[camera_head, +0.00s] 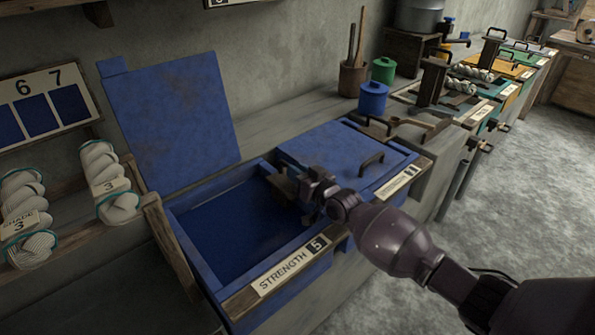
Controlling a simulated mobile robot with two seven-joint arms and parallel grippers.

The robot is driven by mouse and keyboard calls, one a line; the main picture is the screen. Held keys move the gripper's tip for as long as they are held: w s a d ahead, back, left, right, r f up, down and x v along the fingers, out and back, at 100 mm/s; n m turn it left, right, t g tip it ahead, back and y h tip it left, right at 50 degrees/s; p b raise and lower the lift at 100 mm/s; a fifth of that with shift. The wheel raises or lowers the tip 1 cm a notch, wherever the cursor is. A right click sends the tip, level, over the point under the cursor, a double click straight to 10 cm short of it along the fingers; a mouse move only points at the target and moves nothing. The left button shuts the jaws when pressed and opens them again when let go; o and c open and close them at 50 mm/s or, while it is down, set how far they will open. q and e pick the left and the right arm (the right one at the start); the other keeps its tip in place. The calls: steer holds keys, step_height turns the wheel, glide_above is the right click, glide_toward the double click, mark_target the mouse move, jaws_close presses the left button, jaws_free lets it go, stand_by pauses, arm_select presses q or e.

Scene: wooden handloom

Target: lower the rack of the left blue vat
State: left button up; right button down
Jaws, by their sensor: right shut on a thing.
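The left blue vat (207,271) stands open in the middle of the view, with its blue lid (172,120) tipped up against the wall. Dark blue liquid (232,226) shows inside it. My right gripper (291,187) reaches in from the right, over the vat's right-hand end. It is shut on a dark brown piece (281,184), which looks like part of the rack. My gripper hides much of this piece, and how deep the rack sits cannot be told. My left gripper is not in view.
A second blue vat with a shut lid (335,150) adjoins on the right. Behind it stand a blue pot (373,97), a green pot (383,70) and more vats with racks. The floor (500,210) at right is clear.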

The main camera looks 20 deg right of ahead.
steer(key=c, duration=1.4)
jaws_free()
steer(key=shift+s+a+f, duration=0.15)
steer(key=shift+a+f, duration=0.05)
steer(key=shift+f, duration=0.35)
steer(key=shift+o, duration=1.4)
steer(key=shift+r, duration=0.1)
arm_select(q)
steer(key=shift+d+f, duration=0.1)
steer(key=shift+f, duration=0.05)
arm_select(e)
steer(key=shift+r, duration=0.1)
steer(key=shift+r, duration=0.3)
step_height(320, 180, up, 6)
steer(key=shift+d+f+p, duration=0.1)
steer(key=shift+p, duration=0.9)
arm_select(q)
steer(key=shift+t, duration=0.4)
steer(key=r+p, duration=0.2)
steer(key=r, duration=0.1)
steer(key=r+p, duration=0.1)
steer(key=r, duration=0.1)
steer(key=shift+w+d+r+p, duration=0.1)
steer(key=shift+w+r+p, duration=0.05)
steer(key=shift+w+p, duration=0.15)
arm_select(e)
step_height(320, 180, up, 14)
steer(key=shift+f, duration=0.2)
